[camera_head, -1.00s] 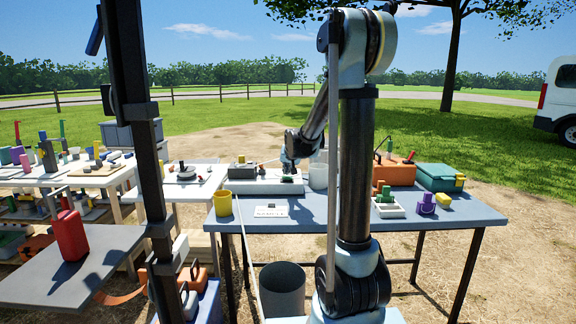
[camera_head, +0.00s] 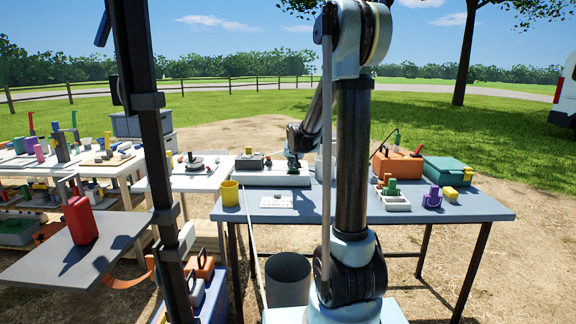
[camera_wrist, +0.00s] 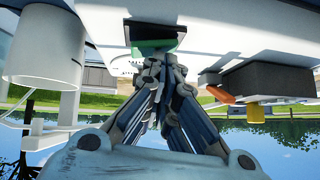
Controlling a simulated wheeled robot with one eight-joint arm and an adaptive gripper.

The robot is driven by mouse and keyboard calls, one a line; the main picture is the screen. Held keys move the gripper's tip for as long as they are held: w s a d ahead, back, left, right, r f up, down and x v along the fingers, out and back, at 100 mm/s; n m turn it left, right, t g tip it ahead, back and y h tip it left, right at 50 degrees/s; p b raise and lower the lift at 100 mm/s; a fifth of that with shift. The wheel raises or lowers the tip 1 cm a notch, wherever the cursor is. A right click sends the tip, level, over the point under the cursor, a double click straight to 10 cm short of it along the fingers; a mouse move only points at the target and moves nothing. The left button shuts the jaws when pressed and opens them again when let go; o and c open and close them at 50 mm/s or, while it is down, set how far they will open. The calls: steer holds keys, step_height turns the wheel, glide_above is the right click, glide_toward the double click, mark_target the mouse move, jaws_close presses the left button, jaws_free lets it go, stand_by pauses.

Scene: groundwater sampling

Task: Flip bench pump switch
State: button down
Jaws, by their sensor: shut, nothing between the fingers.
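The bench pump is a long white housing (camera_head: 262,178) at the back of the grey-blue bench. In the wrist view its white underside-up surface (camera_wrist: 215,35) holds a dark-framed switch with a green face (camera_wrist: 153,46). My gripper (camera_wrist: 158,68) is shut and empty, with its fingertips right at the edge of the green face; I cannot tell whether they touch. In the head view my gripper (camera_head: 293,160) points down over the right end of the housing and mostly hides the switch.
A dark grey box (camera_head: 250,162) sits on the housing's left part. A white cylinder (camera_wrist: 45,55) stands close beside the switch. A yellow cup (camera_head: 229,193), white label card (camera_head: 277,202), orange case (camera_head: 397,166) and green case (camera_head: 446,171) are on the bench. The front middle is mostly clear.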

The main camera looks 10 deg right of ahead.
steer(key=shift+d, duration=0.95)
steer(key=shift+r, duration=0.15)
steer(key=r, duration=0.4)
steer(key=shift+s+d, duration=0.1)
steer(key=shift+d, duration=0.25)
steer(key=v, duration=0.9)
steer(key=shift+s+d, duration=0.2)
steer(key=shift+s, duration=0.15)
